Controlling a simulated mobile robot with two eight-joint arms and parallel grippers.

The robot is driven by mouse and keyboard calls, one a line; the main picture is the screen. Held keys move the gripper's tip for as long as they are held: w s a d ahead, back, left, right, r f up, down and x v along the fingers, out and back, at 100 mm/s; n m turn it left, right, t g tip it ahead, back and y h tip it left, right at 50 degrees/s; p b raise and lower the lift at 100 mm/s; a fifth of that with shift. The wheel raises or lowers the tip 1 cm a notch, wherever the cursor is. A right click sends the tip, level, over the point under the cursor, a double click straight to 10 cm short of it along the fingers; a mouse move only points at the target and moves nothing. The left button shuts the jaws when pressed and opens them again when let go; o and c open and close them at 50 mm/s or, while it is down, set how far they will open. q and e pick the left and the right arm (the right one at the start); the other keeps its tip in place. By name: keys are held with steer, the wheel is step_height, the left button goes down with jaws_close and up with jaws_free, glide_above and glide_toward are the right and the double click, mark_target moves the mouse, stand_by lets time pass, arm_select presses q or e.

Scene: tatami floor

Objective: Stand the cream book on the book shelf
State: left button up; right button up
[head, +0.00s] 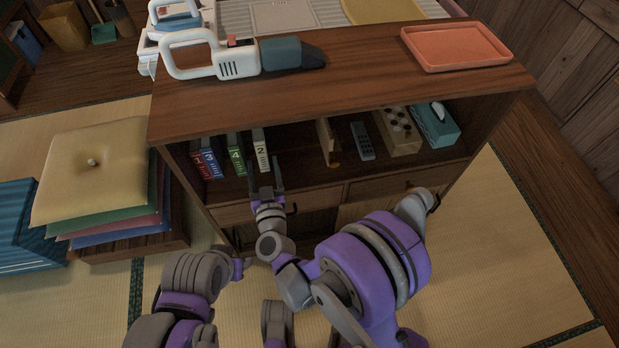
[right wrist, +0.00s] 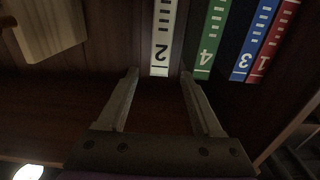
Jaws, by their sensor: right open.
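The cream book (head: 260,148), marked 2, stands upright on the book shelf (head: 299,184), just right of the green book with a small gap between them. It also shows in the right wrist view (right wrist: 163,38), spine towards me. My right gripper (head: 265,172) is open and empty in front of the cream book's lower spine. In the right wrist view its fingertips (right wrist: 159,74) are spread either side of the book's lower end, apparently short of gripping it. Part of my left arm shows at lower left, but I cannot make out its gripper.
Green (head: 235,153), blue (head: 211,158) and red (head: 195,160) books stand left of the cream one. A wooden bookend (head: 326,142), remote (head: 362,141) and tissue box (head: 435,125) are to the right. The cabinet top (head: 350,82) overhangs the shelf. Stacked cushions (head: 95,170) lie left.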

steer(key=s+d+r+n+g+y, duration=0.2)
steer(key=d+r+g, duration=0.35)
steer(key=d, duration=0.45)
steer(key=s+d+f+m+g+h, duration=0.2)
steer(key=s+d+g+h, duration=0.1)
steer(key=s+d, duration=0.8)
steer(key=s+d+f+m+g+h, duration=0.3)
steer(key=s+d+g+h, duration=0.1)
steer(key=s+d, duration=0.8)
